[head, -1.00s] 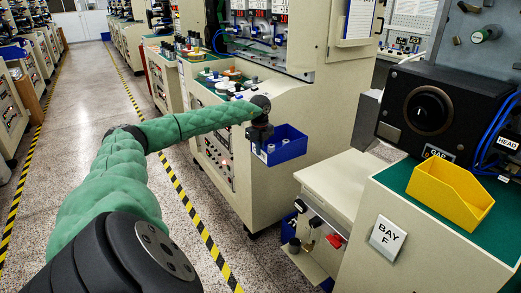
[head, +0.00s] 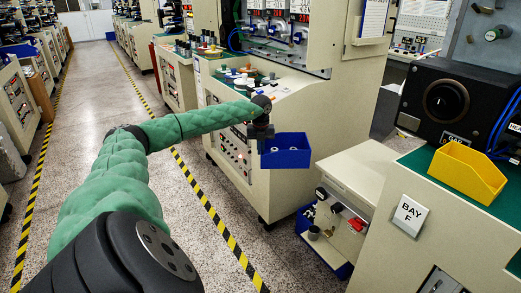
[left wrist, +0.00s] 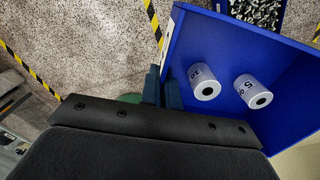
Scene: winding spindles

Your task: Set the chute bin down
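A blue open bin (head: 286,158) hangs in the air in front of a beige machine, held by my left gripper (head: 262,132). In the left wrist view the bin (left wrist: 225,48) holds two white spools, one (left wrist: 203,82) beside the other (left wrist: 253,91). My left gripper's fingers (left wrist: 162,88) are closed on the bin's near wall there. The spools also show faintly inside the bin in the head view. My right gripper is not in view. Whether this is the chute bin I cannot tell from any label.
A yellow bin (head: 467,172) stands on a green-topped bench at right, above a BAY F sign (head: 408,215). A beige ledge (head: 362,172) lies beside the bench. Another blue container (left wrist: 256,12) holds small metal parts below. Striped floor tape (head: 215,220) borders the open aisle.

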